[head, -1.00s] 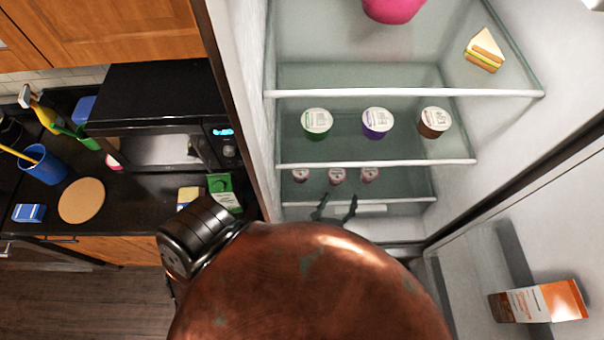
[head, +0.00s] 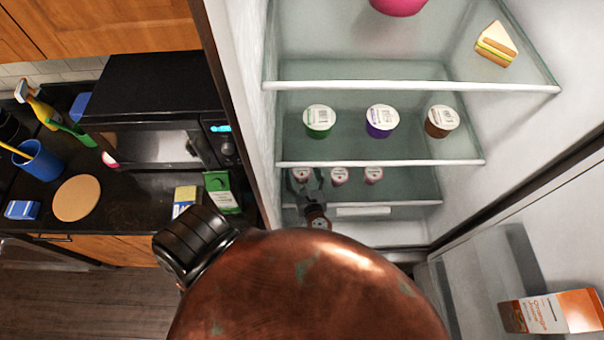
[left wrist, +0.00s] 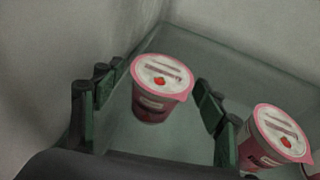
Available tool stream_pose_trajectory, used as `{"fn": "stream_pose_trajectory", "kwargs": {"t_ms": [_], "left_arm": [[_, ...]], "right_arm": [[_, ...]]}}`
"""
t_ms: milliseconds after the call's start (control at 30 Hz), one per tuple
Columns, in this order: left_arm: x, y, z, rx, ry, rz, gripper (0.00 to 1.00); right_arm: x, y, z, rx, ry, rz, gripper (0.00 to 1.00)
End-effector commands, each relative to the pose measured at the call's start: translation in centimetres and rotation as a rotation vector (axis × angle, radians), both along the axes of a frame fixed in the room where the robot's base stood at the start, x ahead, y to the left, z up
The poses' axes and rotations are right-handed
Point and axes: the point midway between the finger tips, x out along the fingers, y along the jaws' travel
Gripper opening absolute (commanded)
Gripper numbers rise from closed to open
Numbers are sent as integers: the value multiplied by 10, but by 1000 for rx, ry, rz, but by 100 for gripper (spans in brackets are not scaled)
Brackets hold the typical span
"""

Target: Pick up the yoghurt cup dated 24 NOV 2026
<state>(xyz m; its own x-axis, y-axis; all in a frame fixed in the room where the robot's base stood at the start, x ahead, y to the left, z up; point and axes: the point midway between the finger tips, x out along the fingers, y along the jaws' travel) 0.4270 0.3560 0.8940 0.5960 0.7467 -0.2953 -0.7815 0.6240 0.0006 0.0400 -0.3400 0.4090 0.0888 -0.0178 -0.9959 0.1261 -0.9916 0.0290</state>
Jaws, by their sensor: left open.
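Three small pink yoghurt cups stand in a row on the lower fridge shelf: a left one (head: 301,174), a middle one (head: 339,176) and a right one (head: 373,175). Three larger cups stand on the shelf above: green (head: 319,122), purple (head: 381,122) and brown (head: 441,121). I cannot read a date on any lid. My left gripper (head: 306,186) is open at the left pink cup. In the left wrist view that cup (left wrist: 160,88) shows upright between the spread fingers (left wrist: 154,86), apart from both; the middle cup (left wrist: 274,140) is outside the right finger. My right gripper is not in view.
The lower shelf (head: 415,187) is free right of the pink cups. The fridge's left wall (head: 245,110) is close beside my left gripper. A sandwich (head: 496,44) and a pink object (head: 397,5) are higher up. A carton (head: 553,312) is in the door.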

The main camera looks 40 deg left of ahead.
Motion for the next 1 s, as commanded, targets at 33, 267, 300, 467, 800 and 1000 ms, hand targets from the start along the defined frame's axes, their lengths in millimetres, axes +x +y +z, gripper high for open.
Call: {"fn": "stream_pose_trajectory", "kwargs": {"t_ms": [33, 267, 300, 467, 800, 1000], "left_arm": [[3, 3, -1, 1, 0, -1, 66], [4, 5, -2, 0, 0, -1, 66], [4, 5, -2, 0, 0, -1, 63], [4, 5, -2, 0, 0, -1, 52], [4, 5, -2, 0, 0, -1, 29], [4, 5, -2, -1, -1, -1, 17]], "right_arm": [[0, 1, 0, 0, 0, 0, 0], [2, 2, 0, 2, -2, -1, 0], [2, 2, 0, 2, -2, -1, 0], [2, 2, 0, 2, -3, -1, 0], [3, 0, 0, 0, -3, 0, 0], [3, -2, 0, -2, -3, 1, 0]]}}
